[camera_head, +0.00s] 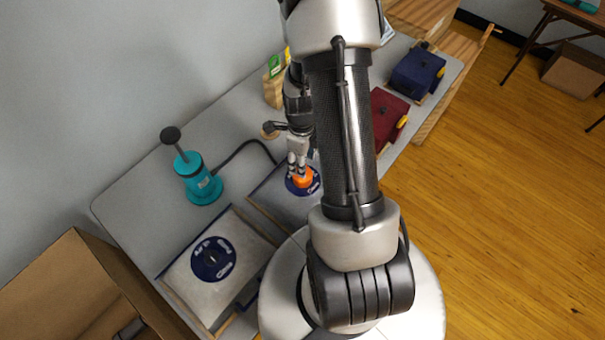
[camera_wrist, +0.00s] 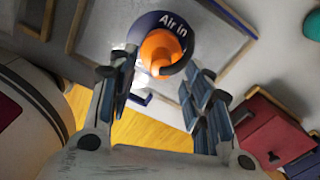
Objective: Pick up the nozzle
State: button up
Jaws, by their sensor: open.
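The orange nozzle (camera_head: 304,180) stands on a dark blue round patch marked "Air in" on a flat grey framed piece. In the wrist view the nozzle (camera_wrist: 158,48) shows at the top, just past the fingertips and roughly between them. My gripper (camera_head: 297,160) is just above and behind the nozzle in the head view. In the wrist view my gripper (camera_wrist: 163,80) is open, with one finger to each side and clear space between. I cannot tell whether a finger touches the nozzle.
A teal hand pump (camera_head: 199,185) with a black hose stands to the left. A second framed piece with a blue patch (camera_head: 213,259) lies in front. A red box (camera_head: 386,115) and a dark blue box (camera_head: 417,73) are at the right. A cardboard box (camera_head: 75,285) is at lower left.

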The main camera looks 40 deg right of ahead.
notch_tip(320, 180, down, 4)
jog(key=shift+d+f+b, duration=0.1)
jog(key=shift+d+b, duration=0.05)
jog(key=shift+b, duration=0.45)
grip_shut()
